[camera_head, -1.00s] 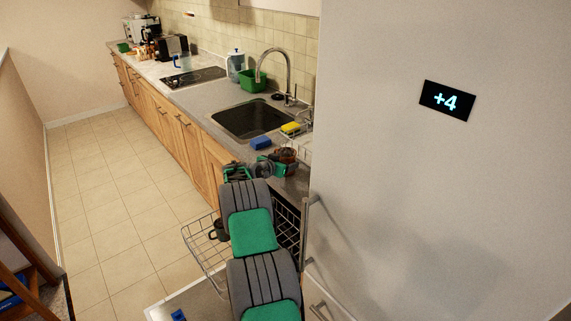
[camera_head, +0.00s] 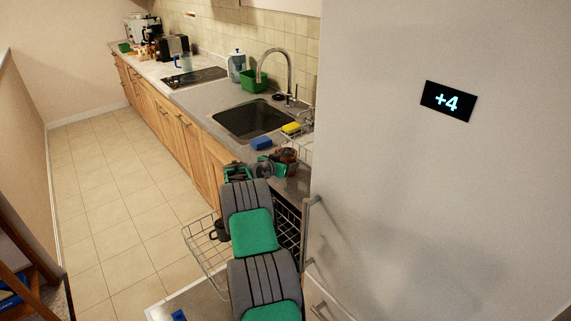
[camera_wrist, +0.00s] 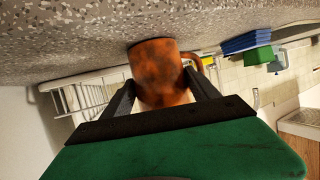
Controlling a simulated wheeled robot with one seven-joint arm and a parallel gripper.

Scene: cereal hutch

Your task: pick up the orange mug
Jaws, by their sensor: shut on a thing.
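The orange mug (camera_wrist: 158,68), mottled with brown, is between the two fingers of my gripper (camera_wrist: 160,90) in the wrist view. The fingers are shut on its sides, and its handle (camera_wrist: 196,60) sticks out to the right. The mug's far end meets the speckled countertop in that view; I cannot tell whether it touches or is slightly clear. In the head view the mug (camera_head: 288,155) shows at the counter's near end, right of the sink, partly hidden by my gripper (camera_head: 272,164).
A white wire rack (camera_head: 305,150) stands close behind the mug. Below my arm, a pulled-out dishwasher rack (camera_head: 200,250) holds a dark mug (camera_head: 219,230). A tall fridge (camera_head: 430,200) fills the right.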

